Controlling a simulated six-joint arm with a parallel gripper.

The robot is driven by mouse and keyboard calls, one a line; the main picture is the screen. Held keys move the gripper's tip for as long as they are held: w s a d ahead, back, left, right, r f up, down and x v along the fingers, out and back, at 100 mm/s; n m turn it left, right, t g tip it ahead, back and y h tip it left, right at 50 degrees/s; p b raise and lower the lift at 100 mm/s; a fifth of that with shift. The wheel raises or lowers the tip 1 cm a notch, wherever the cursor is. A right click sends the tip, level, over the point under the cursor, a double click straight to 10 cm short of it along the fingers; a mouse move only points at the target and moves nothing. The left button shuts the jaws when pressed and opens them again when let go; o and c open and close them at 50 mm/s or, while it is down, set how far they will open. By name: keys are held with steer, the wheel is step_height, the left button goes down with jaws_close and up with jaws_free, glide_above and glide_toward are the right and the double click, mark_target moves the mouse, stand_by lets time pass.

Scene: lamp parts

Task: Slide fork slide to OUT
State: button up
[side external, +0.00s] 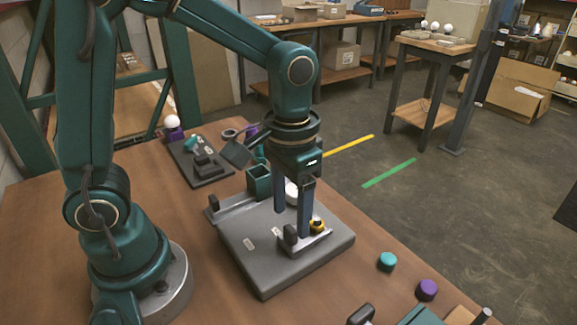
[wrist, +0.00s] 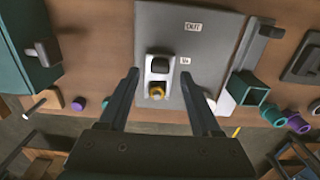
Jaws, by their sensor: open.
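The fork slide (side external: 321,239) is a light grey piece with an upright black knob (side external: 290,235) on the grey base plate (side external: 262,268). A yellow part sits at its other end (wrist: 156,91). In the wrist view the fork slide (wrist: 147,76) lies beside the IN label (wrist: 186,61); the OUT label (wrist: 193,27) is farther up the plate. My gripper (wrist: 160,74) is open, with one finger on each side of the fork slide and its knob in that view. It also shows in the side view (side external: 292,224), low over the plate. Contact cannot be told.
A rail with a green square socket (side external: 258,181) runs along the plate's far edge. A dark fixture (side external: 203,166) stands behind it. A teal cap (side external: 387,262) and a purple cap (side external: 427,290) lie right of the plate.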

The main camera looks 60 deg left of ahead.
steer(key=shift+f, duration=1.45)
jaws_close()
stand_by(0.3)
